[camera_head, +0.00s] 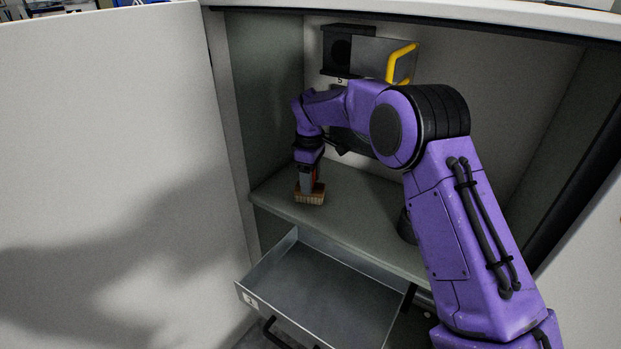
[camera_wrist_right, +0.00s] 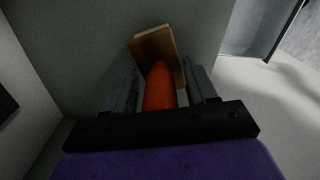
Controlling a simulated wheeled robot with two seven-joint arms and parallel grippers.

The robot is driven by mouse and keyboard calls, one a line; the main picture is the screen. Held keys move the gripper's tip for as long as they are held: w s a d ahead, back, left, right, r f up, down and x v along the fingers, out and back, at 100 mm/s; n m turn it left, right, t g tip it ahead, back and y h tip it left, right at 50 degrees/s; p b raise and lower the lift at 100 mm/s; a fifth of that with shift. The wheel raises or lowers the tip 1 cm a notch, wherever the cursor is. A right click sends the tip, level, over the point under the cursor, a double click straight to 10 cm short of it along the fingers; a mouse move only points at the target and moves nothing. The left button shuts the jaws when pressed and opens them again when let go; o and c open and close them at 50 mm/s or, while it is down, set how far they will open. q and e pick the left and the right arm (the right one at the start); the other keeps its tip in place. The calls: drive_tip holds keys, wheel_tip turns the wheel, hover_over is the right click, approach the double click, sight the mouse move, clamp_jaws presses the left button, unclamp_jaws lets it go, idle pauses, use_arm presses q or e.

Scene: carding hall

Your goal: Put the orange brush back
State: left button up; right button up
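The orange brush has a pale wooden block (camera_head: 310,195), low over or on the cabinet shelf near its left front; I cannot tell whether it touches. In the wrist view its orange handle (camera_wrist_right: 160,88) points toward my right gripper, with the wooden block (camera_wrist_right: 157,45) beyond. My right gripper (camera_head: 309,178) is above the block, its two fingers on either side of the handle. Narrow gaps show between the fingers and handle in the wrist view, so it looks open around it. My left gripper is not in view.
The shelf (camera_head: 345,215) is mostly bare. Below it an empty grey drawer (camera_head: 325,290) stands pulled out. A grey box with a yellow handle (camera_head: 400,60) is at the back wall. A dark round object (camera_head: 405,227) is partly behind my arm. A white door panel (camera_head: 110,150) stands left.

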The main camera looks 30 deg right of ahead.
drive_tip(key=shift+r, duration=0.2)
wheel_tip(320, 180, up, 11)
drive_tip(key=p, duration=0.2)
drive_tip(key=shift+f+p, duration=0.15)
drive_tip(key=shift+p, duration=0.2)
drive_tip(key=shift+r, duration=0.65)
